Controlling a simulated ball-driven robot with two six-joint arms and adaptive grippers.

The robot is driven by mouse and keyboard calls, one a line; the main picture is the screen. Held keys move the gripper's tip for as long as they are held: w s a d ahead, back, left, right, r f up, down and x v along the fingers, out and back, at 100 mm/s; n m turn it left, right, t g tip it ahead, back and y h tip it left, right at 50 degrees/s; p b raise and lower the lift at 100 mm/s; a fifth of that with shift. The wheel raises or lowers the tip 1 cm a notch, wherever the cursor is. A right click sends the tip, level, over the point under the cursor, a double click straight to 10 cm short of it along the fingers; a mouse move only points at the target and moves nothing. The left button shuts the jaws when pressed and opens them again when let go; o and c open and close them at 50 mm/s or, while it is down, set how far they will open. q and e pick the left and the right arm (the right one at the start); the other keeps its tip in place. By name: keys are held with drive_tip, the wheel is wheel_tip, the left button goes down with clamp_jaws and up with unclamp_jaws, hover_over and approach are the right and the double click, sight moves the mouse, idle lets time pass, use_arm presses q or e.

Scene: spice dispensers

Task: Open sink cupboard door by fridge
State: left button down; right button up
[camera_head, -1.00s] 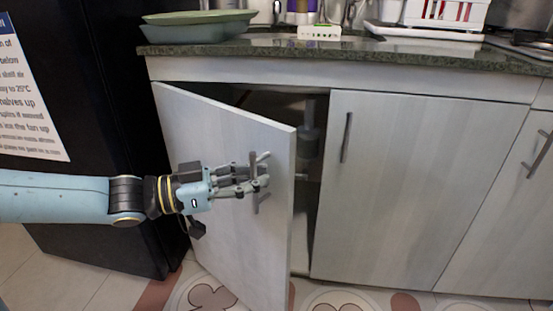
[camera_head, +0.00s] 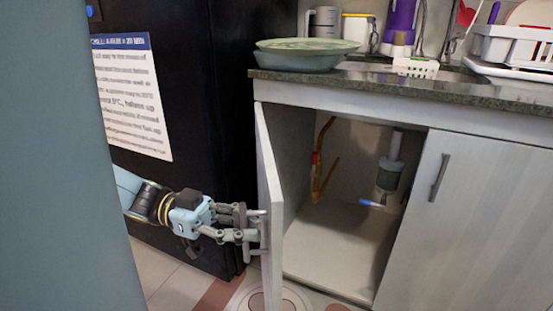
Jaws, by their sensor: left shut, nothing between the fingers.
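The sink cupboard door (camera_head: 271,190) by the fridge (camera_head: 228,140) stands wide open, swung toward the fridge, and I see it nearly edge-on. Its handle (camera_head: 261,236) is on the outer face, toward the left. My left gripper (camera_head: 258,227) is at the handle, with its fingers shut around or against it; I cannot tell how firmly they touch. The cupboard interior (camera_head: 335,240) shows a pale floor, an orange pipe (camera_head: 320,165) and a grey drain trap (camera_head: 389,175). My right gripper is not in view.
The neighbouring cupboard door (camera_head: 470,220) is closed, with its own handle (camera_head: 439,178). The granite counter (camera_head: 420,88) above holds green dishes (camera_head: 300,60), a purple bottle (camera_head: 400,25) and a white rack (camera_head: 510,45). The fridge stands close behind my left gripper.

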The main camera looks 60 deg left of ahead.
use_arm(q)
drive_tip(key=shift+a, duration=0.1)
drive_tip(key=c, duration=2)
unclamp_jaws()
drive_tip(key=o, duration=0.6)
drive_tip(key=v, duration=1.2)
drive_tip(key=shift+w, duration=0.15)
